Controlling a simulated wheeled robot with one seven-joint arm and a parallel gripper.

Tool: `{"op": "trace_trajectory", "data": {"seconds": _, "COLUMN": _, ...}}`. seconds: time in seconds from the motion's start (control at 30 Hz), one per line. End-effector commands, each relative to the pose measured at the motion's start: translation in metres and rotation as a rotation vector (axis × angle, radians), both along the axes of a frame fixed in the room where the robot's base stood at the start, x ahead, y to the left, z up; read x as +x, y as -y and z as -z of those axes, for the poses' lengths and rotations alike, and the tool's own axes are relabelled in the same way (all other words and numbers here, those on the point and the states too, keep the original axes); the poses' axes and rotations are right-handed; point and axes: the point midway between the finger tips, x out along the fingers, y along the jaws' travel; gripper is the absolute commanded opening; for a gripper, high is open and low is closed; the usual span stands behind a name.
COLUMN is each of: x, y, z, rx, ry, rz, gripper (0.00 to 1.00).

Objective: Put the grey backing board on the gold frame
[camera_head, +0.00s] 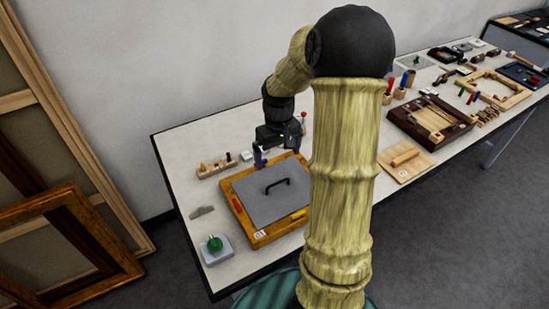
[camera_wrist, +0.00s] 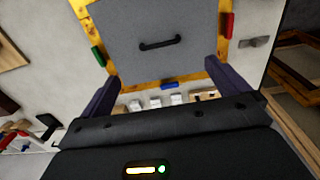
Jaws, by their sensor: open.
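The grey backing board (camera_head: 262,203) lies flat on the gold frame (camera_head: 256,238), with its black handle (camera_head: 277,185) facing up. Gold edging shows around several of its sides. I cannot tell whether it is fully seated. In the wrist view the grey board (camera_wrist: 190,25), its handle (camera_wrist: 160,43) and the gold frame (camera_wrist: 100,75) show ahead of the fingers. In the head view my gripper (camera_head: 277,152) hangs near the frame's far edge. Part of the frame's right side is hidden behind my arm.
Red (camera_wrist: 226,25), green (camera_wrist: 98,56) and blue (camera_wrist: 169,85) pieces sit around the frame. A green knob on a grey block (camera_head: 215,246) stands at front left. A wooden rack (camera_head: 217,168) stands behind.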

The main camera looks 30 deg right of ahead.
Motion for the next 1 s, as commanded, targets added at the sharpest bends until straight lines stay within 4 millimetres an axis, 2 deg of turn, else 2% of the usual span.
{"op": "trace_trajectory", "data": {"seconds": 0.13, "x": -0.008, "y": -0.019, "z": -0.004, "rx": -0.012, "ry": 0.015, "rz": -0.009, "gripper": 1.0}}
{"op": "trace_trajectory", "data": {"seconds": 0.27, "x": -0.03, "y": -0.055, "z": -0.011, "rx": -0.028, "ry": 0.055, "rz": -0.016, "gripper": 1.0}}
{"op": "trace_trajectory", "data": {"seconds": 0.4, "x": -0.065, "y": -0.095, "z": -0.017, "rx": -0.033, "ry": 0.121, "rz": -0.008, "gripper": 1.0}}
{"op": "trace_trajectory", "data": {"seconds": 0.57, "x": -0.106, "y": -0.126, "z": -0.02, "rx": -0.014, "ry": 0.196, "rz": 0.015, "gripper": 1.0}}
{"op": "trace_trajectory", "data": {"seconds": 0.7, "x": -0.123, "y": -0.136, "z": -0.02, "rx": 0.002, "ry": 0.229, "rz": 0.031, "gripper": 1.0}}
{"op": "trace_trajectory", "data": {"seconds": 1.0, "x": -0.125, "y": -0.137, "z": -0.02, "rx": 0.003, "ry": 0.232, "rz": 0.036, "gripper": 1.0}}
